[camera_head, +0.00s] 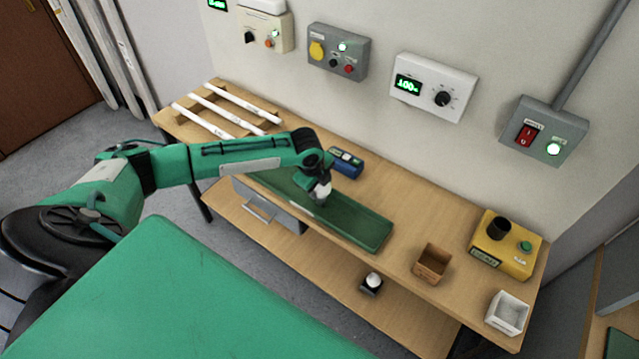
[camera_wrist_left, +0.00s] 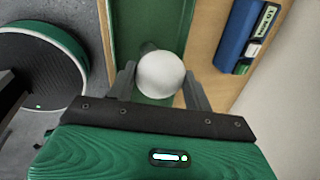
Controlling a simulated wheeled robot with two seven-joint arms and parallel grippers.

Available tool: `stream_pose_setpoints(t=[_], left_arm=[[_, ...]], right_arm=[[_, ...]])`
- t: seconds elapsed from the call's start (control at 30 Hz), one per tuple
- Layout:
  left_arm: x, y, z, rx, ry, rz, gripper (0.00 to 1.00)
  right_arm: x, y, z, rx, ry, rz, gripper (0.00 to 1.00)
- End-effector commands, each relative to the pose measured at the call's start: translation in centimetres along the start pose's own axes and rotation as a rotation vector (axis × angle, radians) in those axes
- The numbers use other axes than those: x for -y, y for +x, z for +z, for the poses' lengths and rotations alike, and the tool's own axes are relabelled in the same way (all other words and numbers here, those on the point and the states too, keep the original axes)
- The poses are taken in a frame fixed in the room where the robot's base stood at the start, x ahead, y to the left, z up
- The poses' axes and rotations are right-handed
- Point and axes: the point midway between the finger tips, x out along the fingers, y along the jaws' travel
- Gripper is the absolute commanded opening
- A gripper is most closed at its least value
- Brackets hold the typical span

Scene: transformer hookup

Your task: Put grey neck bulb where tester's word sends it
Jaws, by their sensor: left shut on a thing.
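My left gripper (camera_head: 320,190) is over the green mat (camera_head: 365,228) on the bench. Its fingers are shut on a bulb (camera_wrist_left: 160,74) with a round white globe, which sits between them in the left wrist view. The bulb's neck is mostly hidden, so its colour is unclear. The yellow tester (camera_head: 510,260) stands at the right end of the bench, with a black socket (camera_head: 499,228) and a green button (camera_head: 525,246). The word on its front is too small to read. A brown open box (camera_head: 432,264) and a white open box (camera_head: 508,313) stand near it. My right gripper is out of view.
A blue box (camera_head: 346,162) stands behind the mat, also at the upper right of the left wrist view (camera_wrist_left: 242,35). A small dark holder (camera_head: 371,288) with a white top is on the lower shelf. White tubes (camera_head: 205,115) lie on a rack at left. Switch boxes line the wall.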

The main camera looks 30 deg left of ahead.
Motion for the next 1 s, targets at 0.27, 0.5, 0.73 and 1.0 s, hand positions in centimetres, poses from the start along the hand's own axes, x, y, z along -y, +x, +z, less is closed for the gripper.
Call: stream_pose_setpoints(t=[0.27, 0.5, 0.73, 1.0], left_arm=[[-0.1, 0.2, 0.0, 0.0, -0.001, 0.0, 0.73], [0.0, 0.1, 0.0, 0.0, 0.0, 0.0, 0.73], [0.0, -2.2, 0.1, 0.0, -0.001, -0.002, 0.73], [0.1, -8.1, 0.0, 0.0, 0.0, -0.003, 0.73]], right_arm=[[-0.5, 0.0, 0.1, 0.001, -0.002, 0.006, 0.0], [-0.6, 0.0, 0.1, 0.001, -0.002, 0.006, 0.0], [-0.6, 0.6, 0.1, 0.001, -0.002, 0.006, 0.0], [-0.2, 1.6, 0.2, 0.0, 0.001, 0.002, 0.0]])
